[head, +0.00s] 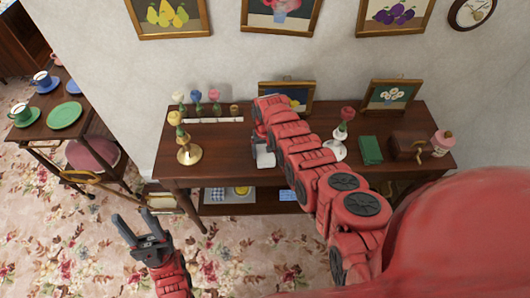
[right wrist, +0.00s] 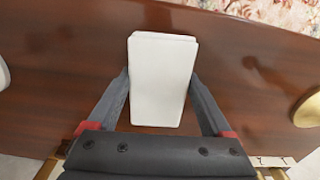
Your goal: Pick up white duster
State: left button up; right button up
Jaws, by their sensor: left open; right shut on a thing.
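The white duster (right wrist: 162,70) is a pale folded block over the dark brown tabletop in the right wrist view. In the head view, a white piece of it (head: 265,157) shows near the table's front edge, partly hidden by my right arm. My right gripper (right wrist: 160,85) is shut on the duster, with one finger along each long side. I cannot tell whether the duster is resting on the table or slightly raised. My left gripper (head: 135,220) is open and empty, above the flowered carpet left of the table's lower shelf.
On the table (head: 225,172) stand a brass candlestick (head: 188,155), a white candlestick (head: 337,148), a green book (head: 371,150), a brown box (head: 408,146) and a pink bottle (head: 441,142). Two framed pictures stand at the back. A side table with green dishes (head: 64,115) is left.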

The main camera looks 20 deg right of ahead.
aim_at(265, 163)
jog(key=shift+r, duration=0.2)
jog(key=shift+w+r, duration=0.1)
jog(key=shift+r, duration=0.4)
jog(key=shift+r+b, duration=0.35)
jog(key=shift+b, duration=0.25)
jog(key=shift+r+b, duration=0.4)
jog(key=shift+r, duration=0.2)
jog(key=s, duration=0.1)
jog(key=s+a, duration=0.1)
jog(key=s, duration=0.2)
jog(key=shift+s+a+r, duration=0.25)
jog(key=shift+s+a, duration=0.05)
jog(key=s+a+r+p, duration=0.1)
jog(key=s+a+p, duration=0.2)
jog(key=s+p, duration=0.3)
jog(key=shift+s, duration=2.45)
jog(key=shift+r, duration=0.1)
